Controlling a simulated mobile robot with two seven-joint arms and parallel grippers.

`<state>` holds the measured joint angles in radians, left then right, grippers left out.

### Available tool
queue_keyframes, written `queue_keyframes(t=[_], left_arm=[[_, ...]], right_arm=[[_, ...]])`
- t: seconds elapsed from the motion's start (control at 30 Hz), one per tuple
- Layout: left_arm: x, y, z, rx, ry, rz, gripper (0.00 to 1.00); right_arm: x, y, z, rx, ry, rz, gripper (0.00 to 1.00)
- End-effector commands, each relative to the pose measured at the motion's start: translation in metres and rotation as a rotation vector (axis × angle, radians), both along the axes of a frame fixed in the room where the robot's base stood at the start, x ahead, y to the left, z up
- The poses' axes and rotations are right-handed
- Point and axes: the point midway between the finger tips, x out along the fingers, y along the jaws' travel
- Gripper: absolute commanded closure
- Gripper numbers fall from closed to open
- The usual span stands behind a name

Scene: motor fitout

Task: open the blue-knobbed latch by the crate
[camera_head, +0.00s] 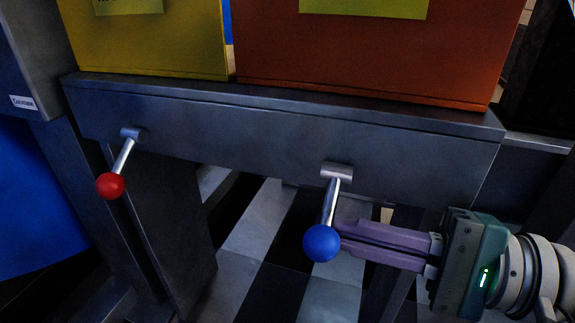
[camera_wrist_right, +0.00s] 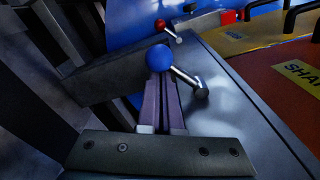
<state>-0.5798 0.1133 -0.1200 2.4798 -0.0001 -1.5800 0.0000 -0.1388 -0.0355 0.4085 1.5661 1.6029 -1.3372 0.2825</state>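The blue-knobbed latch is a short silver lever hanging from a pivot on the front of a dark metal beam, with a blue ball (camera_head: 322,243) at its lower end. It also shows in the wrist view, where the blue ball (camera_wrist_right: 160,58) sits at my fingertips. The orange crate (camera_head: 365,60) stands on the beam above this latch. My right gripper (camera_head: 342,240) comes in from the right. Its two purple fingers lie close together, and their tips are at the right side of the blue ball, touching or nearly so. The ball is not visibly between them. My left gripper is out of view.
A red-knobbed lever (camera_head: 111,186) hangs from the same beam (camera_head: 240,135) on the left. A yellow crate (camera_head: 150,45) stands beside the orange one. Dark posts stand below the beam, with a checkered floor (camera_head: 245,225) beneath. The space in front of the beam looks open.

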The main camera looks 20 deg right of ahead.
Motion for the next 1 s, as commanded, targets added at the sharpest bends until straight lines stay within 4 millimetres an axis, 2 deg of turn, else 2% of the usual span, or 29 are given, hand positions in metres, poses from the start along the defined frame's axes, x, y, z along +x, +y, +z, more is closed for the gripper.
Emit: queue_keyframes(t=[0.37,0.7,1.0], left_arm=[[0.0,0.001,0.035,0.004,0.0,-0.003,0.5],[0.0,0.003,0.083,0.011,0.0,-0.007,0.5],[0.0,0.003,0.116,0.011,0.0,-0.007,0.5]], right_arm=[[-0.006,0.005,0.013,0.097,0.139,0.003,1.0],[-0.014,0.01,0.029,0.272,0.396,0.002,1.0],[-0.017,0.013,0.042,0.428,0.627,0.004,1.0]])
